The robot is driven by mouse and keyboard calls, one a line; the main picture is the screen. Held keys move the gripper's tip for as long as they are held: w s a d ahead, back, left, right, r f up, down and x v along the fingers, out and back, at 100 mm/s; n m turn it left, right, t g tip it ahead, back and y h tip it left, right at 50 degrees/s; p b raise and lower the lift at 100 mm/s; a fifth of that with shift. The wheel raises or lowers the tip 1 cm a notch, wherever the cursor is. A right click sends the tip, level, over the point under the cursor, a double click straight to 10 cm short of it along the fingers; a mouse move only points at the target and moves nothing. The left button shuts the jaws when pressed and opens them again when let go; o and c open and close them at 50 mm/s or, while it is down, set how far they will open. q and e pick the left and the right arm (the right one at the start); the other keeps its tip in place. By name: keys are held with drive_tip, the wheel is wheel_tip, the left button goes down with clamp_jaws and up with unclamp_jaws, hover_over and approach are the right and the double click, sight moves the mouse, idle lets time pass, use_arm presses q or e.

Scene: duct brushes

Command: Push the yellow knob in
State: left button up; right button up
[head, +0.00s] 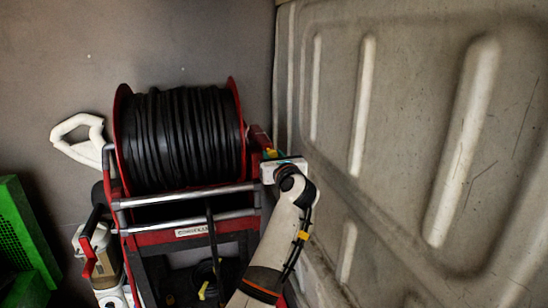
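A small yellow knob (271,153) shows at the upper right side of the red reel frame, beside the drum.
A reel of black cable (182,140) sits in a red frame with metal bars (185,196). A white loop handle (78,138) is at its left. A green crate (22,232) stands at the far left. A ribbed grey panel (400,130) closes off the right side.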

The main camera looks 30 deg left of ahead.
use_arm(q)
clamp_jaws()
drive_tip(key=shift+b+x, duration=0.4)
drive_tip(key=shift+x, duration=0.65)
drive_tip(key=shift+r, duration=0.15)
drive_tip(key=shift+o, duration=1.2)
unclamp_jaws()
drive_tip(key=shift+o, duration=1.4)
drive_tip(key=shift+a, duration=0.15)
drive_tip(key=shift+w+f, duration=0.15)
drive_tip(key=shift+f, duration=0.05)
